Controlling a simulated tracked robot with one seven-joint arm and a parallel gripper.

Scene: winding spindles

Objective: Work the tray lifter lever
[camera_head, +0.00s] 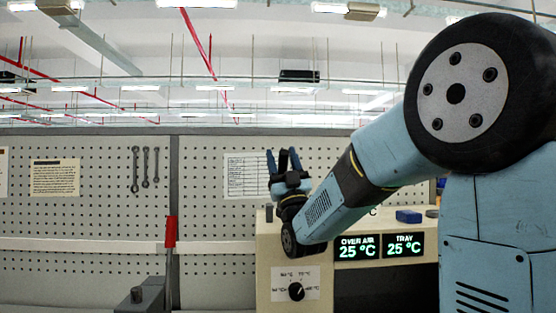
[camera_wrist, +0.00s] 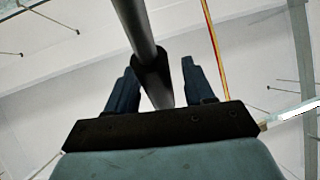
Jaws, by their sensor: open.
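A lever with a red grip (camera_head: 170,232) on a thin upright shaft stands at the lower left in the head view, beside a grey block (camera_head: 148,296). It is the likely tray lifter lever; no label on it shows. My gripper (camera_head: 283,154) is up and to the right of it, fingers pointing upward, open, and apart from the lever. In the wrist view my two dark fingers (camera_wrist: 160,82) are spread against the ceiling. A dark round bar (camera_wrist: 140,35) shows between them; I cannot tell what it is. The red grip is not seen there.
A beige cabinet (camera_head: 264,262) with a dial (camera_head: 296,291) stands right of the lever. Its displays (camera_head: 380,247) read OVER AIR and TRAY, both 25 °C. A blue block (camera_head: 409,216) lies on top. A pegboard (camera_head: 90,215) with wrenches stands behind. Space above the lever looks clear.

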